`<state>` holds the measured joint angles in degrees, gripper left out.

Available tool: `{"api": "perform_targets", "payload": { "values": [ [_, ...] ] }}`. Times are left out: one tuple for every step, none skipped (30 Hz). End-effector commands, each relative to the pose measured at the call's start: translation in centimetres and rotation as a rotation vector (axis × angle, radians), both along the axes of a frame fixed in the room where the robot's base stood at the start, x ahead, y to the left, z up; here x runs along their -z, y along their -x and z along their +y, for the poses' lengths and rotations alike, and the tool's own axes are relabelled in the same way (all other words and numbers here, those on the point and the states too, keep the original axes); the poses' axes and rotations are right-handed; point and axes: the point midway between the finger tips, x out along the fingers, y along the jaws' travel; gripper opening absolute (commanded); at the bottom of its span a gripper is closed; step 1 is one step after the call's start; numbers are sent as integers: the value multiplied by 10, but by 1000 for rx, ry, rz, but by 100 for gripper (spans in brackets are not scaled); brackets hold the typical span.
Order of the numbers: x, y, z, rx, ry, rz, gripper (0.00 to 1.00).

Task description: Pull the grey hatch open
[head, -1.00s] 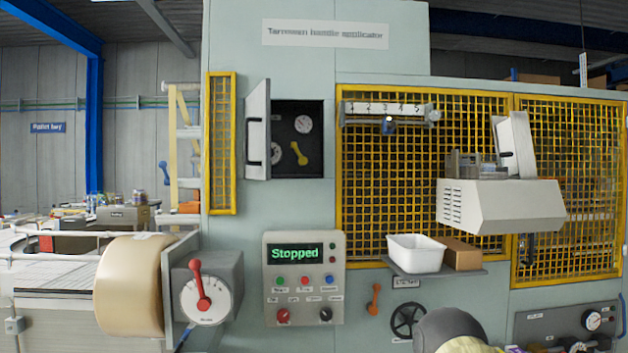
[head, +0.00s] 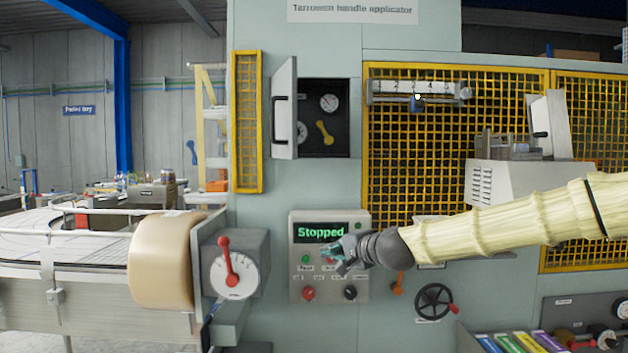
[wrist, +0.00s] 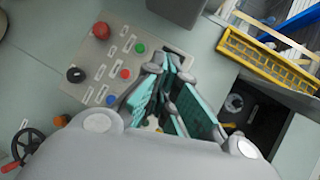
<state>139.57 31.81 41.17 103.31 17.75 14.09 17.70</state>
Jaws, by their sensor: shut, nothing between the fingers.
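The grey hatch (head: 285,108) is a light grey door with a black bar handle, in the head view left of centre. It stands swung out at the left side of a dark recess (head: 338,132) with gauges and a yellow lever inside. My gripper (head: 338,258) is shut and empty, in front of the control panel, below and to the right of the hatch and apart from it. In the wrist view my gripper's teal-padded fingers (wrist: 172,70) point past the panel; the dark recess (wrist: 250,115) shows at right, partly hidden by my gripper.
The "Stopped" control panel (head: 330,285) has buttons and knobs close behind my gripper. A narrow yellow guard (head: 247,120) stands left of the hatch. A red-handled dial (head: 234,276) and a black handwheel (head: 434,301) sit lower. A grey housing (head: 520,190) projects at right.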

Motion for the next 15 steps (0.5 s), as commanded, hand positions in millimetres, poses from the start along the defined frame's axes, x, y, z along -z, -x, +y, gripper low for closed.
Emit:
{"api": "perform_targets", "payload": {
  "values": [
    [-49,-2,-8,7,-52,-38,0],
    [-73,-2,-10,8,-79,-55,0],
    [-103,-1,-16,10,-112,-75,0],
    [-123,0,-19,10,-135,-90,0],
    [-141,1,-22,10,-156,-103,0],
    [-164,4,-26,9,-181,-120,0],
    [-178,6,-29,7,-197,-129,0],
    [-190,8,-31,7,-212,-137,0],
    [-204,10,-34,7,-227,-148,0],
    [-212,11,-36,6,-236,-154,0],
    [-219,12,-37,5,-243,-159,0],
    [-225,14,-38,4,-251,-163,0],
    [-229,14,-39,3,-255,-165,0],
    [-231,14,-39,3,-257,-166,0],
    [-233,12,-38,3,-259,-167,0]
  ]
}}
